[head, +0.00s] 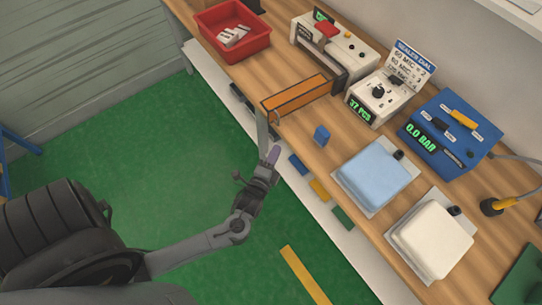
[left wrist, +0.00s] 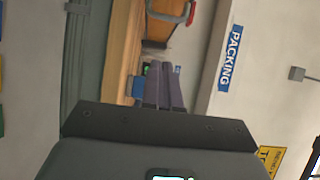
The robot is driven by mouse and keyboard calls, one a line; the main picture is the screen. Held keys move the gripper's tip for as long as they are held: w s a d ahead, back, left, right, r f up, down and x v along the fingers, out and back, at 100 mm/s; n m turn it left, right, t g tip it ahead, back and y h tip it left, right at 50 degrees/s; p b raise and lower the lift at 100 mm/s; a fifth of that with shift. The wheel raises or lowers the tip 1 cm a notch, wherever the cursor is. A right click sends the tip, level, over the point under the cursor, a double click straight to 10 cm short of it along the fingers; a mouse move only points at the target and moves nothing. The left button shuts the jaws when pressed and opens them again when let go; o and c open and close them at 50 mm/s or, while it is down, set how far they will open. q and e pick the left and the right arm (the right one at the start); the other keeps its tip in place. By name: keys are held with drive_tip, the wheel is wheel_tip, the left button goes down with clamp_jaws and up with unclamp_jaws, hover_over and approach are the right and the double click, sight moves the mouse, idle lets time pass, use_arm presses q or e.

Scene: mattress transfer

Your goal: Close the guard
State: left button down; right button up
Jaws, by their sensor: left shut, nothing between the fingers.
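The guard appears to be the orange-framed bar (head: 296,97) in front of the white sealer (head: 332,50), lying out over the bench toward its front edge. A small handle sits at its near left end. In the left wrist view an orange panel with a grey, red-ended handle (left wrist: 170,14) shows at the top; it seems to be the same guard. My left gripper (head: 273,156) is shut and empty, just off the bench's front edge and below the guard's near end in the picture, apart from it. The closed fingers (left wrist: 163,85) also show in the left wrist view. My right gripper is not visible.
A red bin (head: 232,31) with white pieces stands left of the sealer. A dial box (head: 382,95), a blue pressure box (head: 448,133), a small blue block (head: 321,135) and blue (head: 376,174) and white (head: 431,239) pads occupy the bench.

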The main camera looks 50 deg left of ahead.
use_arm(q)
drive_tip(key=w+a, duration=0.5)
drive_tip(key=w, duration=0.1)
drive_tip(key=shift+w+a+b, duration=0.35)
drive_tip(key=shift+w+a, duration=0.05)
drive_tip(key=shift+f, duration=0.1)
